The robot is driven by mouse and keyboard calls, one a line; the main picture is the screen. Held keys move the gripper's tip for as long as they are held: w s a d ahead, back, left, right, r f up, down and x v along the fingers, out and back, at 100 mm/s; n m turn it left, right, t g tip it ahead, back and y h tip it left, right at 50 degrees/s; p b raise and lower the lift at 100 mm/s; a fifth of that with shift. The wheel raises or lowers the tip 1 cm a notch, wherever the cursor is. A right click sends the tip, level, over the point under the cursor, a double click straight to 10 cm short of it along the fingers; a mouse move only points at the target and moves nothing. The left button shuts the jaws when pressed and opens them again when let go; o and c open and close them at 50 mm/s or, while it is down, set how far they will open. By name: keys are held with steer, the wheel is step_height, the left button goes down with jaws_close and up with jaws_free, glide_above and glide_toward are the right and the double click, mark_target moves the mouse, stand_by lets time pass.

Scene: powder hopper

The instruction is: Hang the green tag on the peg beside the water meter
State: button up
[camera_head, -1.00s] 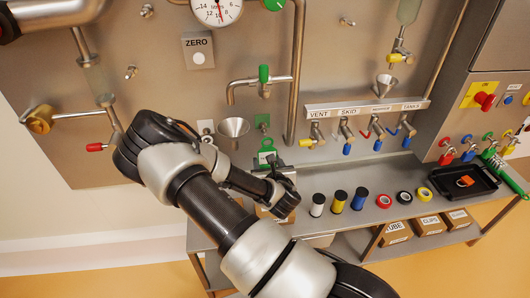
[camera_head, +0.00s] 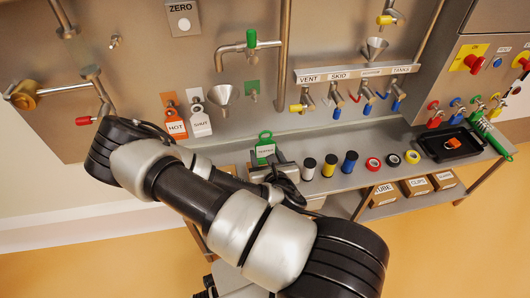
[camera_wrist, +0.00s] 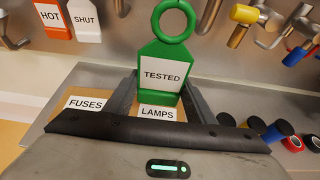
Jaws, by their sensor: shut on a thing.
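The green tag (camera_head: 265,148), with a ring at its top and a white label, is held upright by my gripper (camera_head: 267,166). In the wrist view the green tag (camera_wrist: 163,60) reads "TESTED", and my gripper (camera_wrist: 163,98) is shut on its lower part. The ring is clear of the jaws and appears free of any peg. A bare peg (camera_head: 115,41) stands out from the panel at upper left. I cannot tell whether it is the one beside the water meter.
An orange "HOT" tag (camera_head: 175,122) and a white "SHUT" tag (camera_head: 199,118) hang on the panel beside a funnel (camera_head: 223,94). A small green plate (camera_head: 253,90) is right of it. Spools and tape rolls stand on the shelf, right of my gripper. A black tray (camera_head: 447,146) lies farther right.

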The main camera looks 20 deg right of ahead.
steer(key=shift+r, duration=0.4)
steer(key=shift+s+a+p, duration=0.1)
steer(key=shift+s+p, duration=0.35)
steer(key=shift+p, duration=0.15)
steer(key=s+a+p, duration=0.1)
steer(key=s+p, duration=0.3)
steer(key=s, duration=0.2)
steer(key=shift+s+a, duration=0.15)
steer(key=shift+s, duration=0.1)
stand_by(1.1)
